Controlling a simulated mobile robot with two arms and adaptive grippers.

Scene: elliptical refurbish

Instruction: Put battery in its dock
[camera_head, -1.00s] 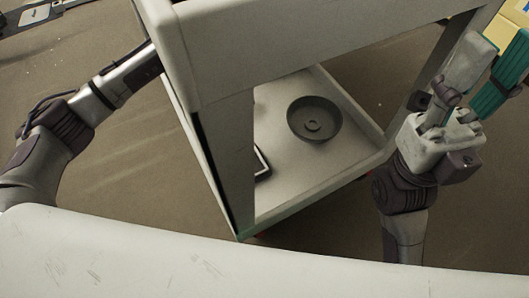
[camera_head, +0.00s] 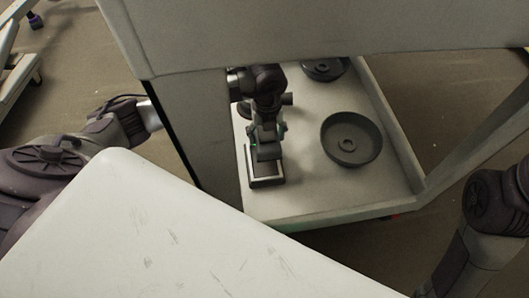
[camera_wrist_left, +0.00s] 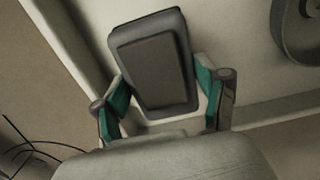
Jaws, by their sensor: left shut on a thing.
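My left gripper (camera_head: 266,138) reaches into the cart's lower shelf. Its teal-padded fingers in the left wrist view (camera_wrist_left: 162,108) are shut on the sides of the battery (camera_wrist_left: 150,65), a dark grey block with a raised panel. In the head view, the gripper hides most of the battery (camera_head: 268,152). The dock (camera_head: 267,181), dark with a pale rim, lies directly below the gripper on the shelf. I cannot tell whether the battery is above the dock or seated in it. My right gripper is out of view; only part of that arm shows at the lower right.
The shelf (camera_head: 310,192) has a raised edge and corner posts. A round dark dish (camera_head: 351,139) stands right of the dock, and another (camera_head: 324,69) stands behind. The cart's upper panel (camera_head: 330,35) hangs over the shelf. Bare shelf lies between the dock and the near dish.

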